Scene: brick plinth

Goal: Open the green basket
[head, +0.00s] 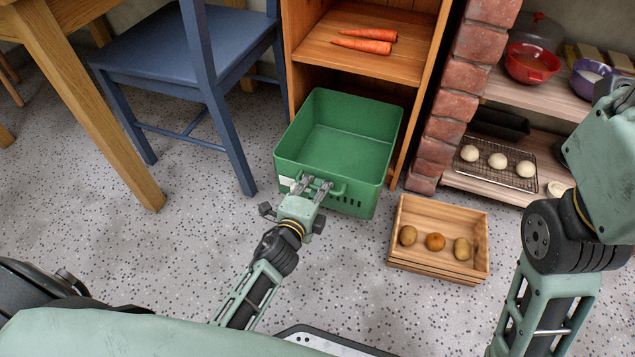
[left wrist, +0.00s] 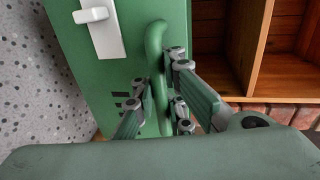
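The green basket (head: 372,190) sticks well out of the lower bay of the wooden shelf, with its open top and empty inside showing. Its rear part is close to the shelf opening. My left gripper (head: 311,187) is at the handle on the basket's front. In the left wrist view, the green handle (left wrist: 155,48) runs between the fingers of my left gripper (left wrist: 160,95), which are closed on it. A white label plate (left wrist: 105,38) is beside the handle. My right gripper is out of view; only part of my right arm shows at the right.
A wooden crate (head: 436,269) with several potatoes or similar items stands on the floor right of the basket. A blue chair (head: 195,60) is to the left. Carrots (head: 362,46) lie on the wooden shelf (head: 335,68). A brick pillar (head: 460,90) stands at right. Speckled floor before the basket is clear.

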